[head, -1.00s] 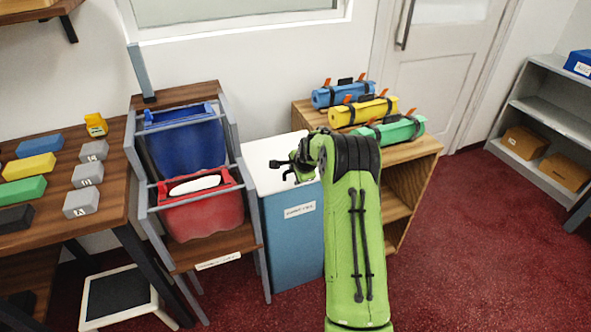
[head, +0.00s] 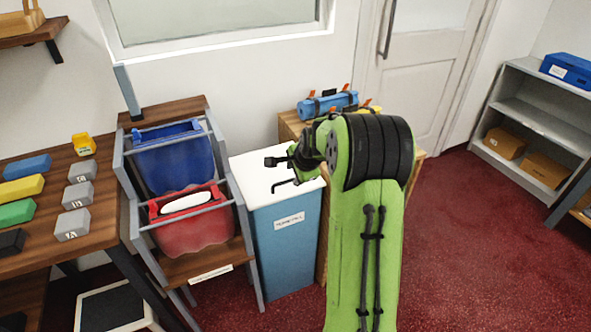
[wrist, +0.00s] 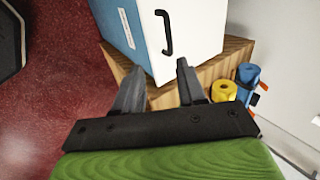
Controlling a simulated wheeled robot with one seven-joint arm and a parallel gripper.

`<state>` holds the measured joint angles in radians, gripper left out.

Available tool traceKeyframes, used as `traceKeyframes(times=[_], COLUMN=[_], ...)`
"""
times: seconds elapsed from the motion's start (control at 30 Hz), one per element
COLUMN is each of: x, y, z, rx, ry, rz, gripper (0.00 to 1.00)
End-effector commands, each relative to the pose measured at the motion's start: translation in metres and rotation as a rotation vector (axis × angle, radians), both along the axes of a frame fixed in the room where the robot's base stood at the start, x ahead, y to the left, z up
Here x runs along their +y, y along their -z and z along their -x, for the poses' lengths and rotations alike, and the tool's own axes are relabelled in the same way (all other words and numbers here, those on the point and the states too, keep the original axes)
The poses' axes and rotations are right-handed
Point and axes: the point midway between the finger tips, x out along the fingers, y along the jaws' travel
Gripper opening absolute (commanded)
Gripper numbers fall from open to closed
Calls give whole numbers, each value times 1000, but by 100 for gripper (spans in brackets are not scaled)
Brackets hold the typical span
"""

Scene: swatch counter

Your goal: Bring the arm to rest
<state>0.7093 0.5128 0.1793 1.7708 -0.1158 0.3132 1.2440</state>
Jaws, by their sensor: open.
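My green arm rises in front of the wooden shelf in the head view. Its dark gripper (head: 272,161) points left, in front of the white top of the blue cabinet (head: 285,235) in the picture. In the wrist view my gripper (wrist: 158,75) has its two fingers apart with nothing between them. Beyond the fingertips are the cabinet's white face (wrist: 195,30) with a black handle (wrist: 164,33) and the wooden shelf (wrist: 225,62).
A rack holds a blue bin (head: 175,160) and a red bin (head: 190,225). Blue (head: 328,104) and yellow rolls lie on the shelf, partly hidden by my arm. A table (head: 88,232) with coloured blocks stands left. Red floor (head: 480,250) is clear at right.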

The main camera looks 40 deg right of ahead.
Motion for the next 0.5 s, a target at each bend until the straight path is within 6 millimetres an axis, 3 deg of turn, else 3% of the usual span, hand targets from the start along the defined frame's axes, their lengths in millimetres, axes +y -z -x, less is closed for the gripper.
traceKeyframes(times=[0.43,0.5], x=[0,7], y=[0,-9], z=[-1,1], rx=[-1,5], ry=[-1,-29], rz=[0,16], gripper=[40,40])
